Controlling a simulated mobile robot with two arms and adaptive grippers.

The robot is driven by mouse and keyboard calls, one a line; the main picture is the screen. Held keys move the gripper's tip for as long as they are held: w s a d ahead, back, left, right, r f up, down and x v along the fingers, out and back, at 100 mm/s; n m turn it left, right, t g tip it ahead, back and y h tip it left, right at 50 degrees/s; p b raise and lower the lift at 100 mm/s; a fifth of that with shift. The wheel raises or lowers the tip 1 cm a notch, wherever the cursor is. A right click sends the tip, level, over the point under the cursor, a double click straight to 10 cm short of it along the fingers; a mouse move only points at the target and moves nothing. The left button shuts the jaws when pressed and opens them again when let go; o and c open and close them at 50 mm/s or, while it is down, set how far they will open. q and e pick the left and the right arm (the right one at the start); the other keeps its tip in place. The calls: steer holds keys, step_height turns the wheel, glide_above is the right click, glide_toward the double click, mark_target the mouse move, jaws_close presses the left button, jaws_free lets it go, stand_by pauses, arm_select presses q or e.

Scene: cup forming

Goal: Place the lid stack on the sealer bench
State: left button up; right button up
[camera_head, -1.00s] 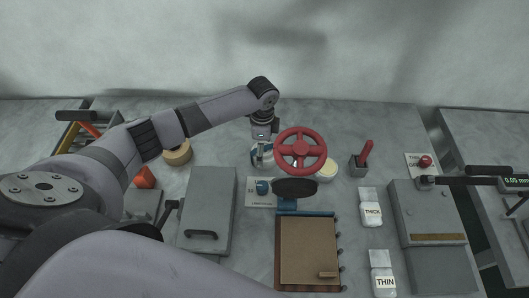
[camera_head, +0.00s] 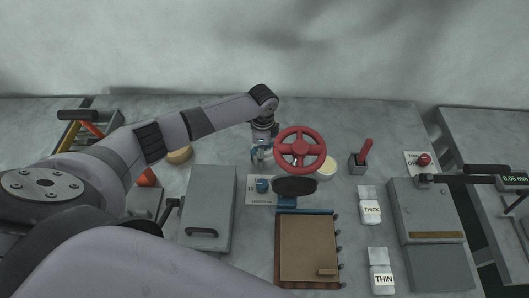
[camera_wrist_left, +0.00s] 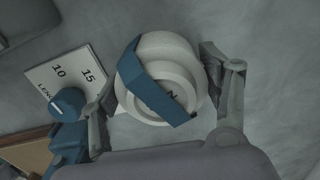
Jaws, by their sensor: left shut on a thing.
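The lid stack (camera_wrist_left: 190,62) is a short pile of white round lids with a blue band across it, and fills the middle of the left wrist view. My left gripper (camera_wrist_left: 160,95) is shut on it, one finger on each side. In the head view my left gripper (camera_head: 262,145) is above the grey bench (camera_head: 220,130), left of the red handwheel, and the lid stack (camera_head: 260,157) is mostly hidden there. I cannot tell whether the stack touches the bench, or which surface is the sealer bench. My right gripper is not in view.
A dial card (camera_head: 255,196) with a blue knob lies just below the gripper. The red handwheel (camera_head: 300,130) stands close on the right, with cream discs (camera_head: 327,168) behind it. A grey box (camera_head: 210,205) with a handle is at lower left. A tan roll (camera_head: 178,156) is partly behind my arm.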

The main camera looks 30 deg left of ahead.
arm_select(q)
steer(key=c, duration=0.4)
steer(key=shift+r, duration=0.1)
steer(key=shift+c, duration=0.2)
